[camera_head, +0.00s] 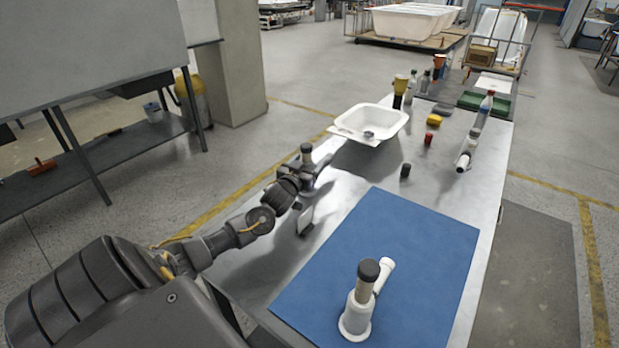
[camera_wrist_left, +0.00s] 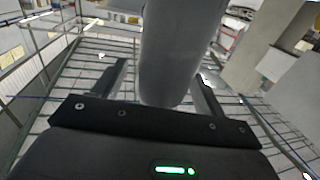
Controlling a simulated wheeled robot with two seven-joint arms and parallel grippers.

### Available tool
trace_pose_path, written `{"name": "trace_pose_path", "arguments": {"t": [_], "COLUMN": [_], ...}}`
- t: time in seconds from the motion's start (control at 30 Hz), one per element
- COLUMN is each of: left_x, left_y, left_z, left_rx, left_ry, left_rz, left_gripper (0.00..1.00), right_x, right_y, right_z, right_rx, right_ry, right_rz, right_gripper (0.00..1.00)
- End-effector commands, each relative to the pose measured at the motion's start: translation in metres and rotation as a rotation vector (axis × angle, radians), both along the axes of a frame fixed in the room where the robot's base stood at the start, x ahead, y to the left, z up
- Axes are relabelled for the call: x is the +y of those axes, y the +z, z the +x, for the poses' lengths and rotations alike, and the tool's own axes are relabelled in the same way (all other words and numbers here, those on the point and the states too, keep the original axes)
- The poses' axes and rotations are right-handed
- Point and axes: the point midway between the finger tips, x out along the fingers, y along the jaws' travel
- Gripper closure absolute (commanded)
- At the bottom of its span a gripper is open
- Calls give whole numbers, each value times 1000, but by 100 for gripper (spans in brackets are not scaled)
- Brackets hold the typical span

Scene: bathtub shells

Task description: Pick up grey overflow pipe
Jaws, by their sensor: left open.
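A grey overflow pipe with a dark top (camera_head: 306,158) stands upright on the metal table's left side, its lower part hidden by my left gripper (camera_head: 309,178). In the left wrist view the grey pipe (camera_wrist_left: 172,50) rises between the two fingers of my left gripper (camera_wrist_left: 158,88). The fingers are open, with a clear gap at the left finger and a narrow one at the right. My right gripper is not in view.
A white overflow fitting with a black cap (camera_head: 357,315) stands on a blue mat (camera_head: 410,245). A white basin (camera_head: 385,118) sits behind my gripper.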

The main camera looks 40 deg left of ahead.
Motion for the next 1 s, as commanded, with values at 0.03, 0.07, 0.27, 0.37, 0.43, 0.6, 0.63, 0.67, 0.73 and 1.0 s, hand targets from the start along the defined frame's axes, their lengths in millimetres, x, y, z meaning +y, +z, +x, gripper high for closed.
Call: {"name": "trace_pose_path", "arguments": {"t": [0.03,0.07,0.27,0.37,0.43,0.6,0.63,0.67,0.73,1.0], "left_x": [1,2,3,3,3,3,3,3,3,4], "left_y": [0,0,-1,-2,-2,-2,-2,-2,-2,-1], "left_z": [6,9,13,13,13,13,13,13,13,13], "left_rx": [2,1,0,1,1,1,1,1,2,0], "left_ry": [1,0,-1,-1,-1,-1,-1,-1,-1,-1], "left_rz": [-2,-1,-2,-1,-1,-1,-1,-1,-2,-1], "left_gripper": [28,28,28,28,36,58,62,66,75,93], "right_x": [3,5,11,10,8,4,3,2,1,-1], "right_y": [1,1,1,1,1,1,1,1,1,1], "right_z": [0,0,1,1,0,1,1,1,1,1], "right_rx": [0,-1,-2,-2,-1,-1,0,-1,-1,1], "right_ry": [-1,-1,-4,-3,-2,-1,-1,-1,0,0], "right_rz": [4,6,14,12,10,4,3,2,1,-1], "right_gripper": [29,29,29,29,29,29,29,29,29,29]}}
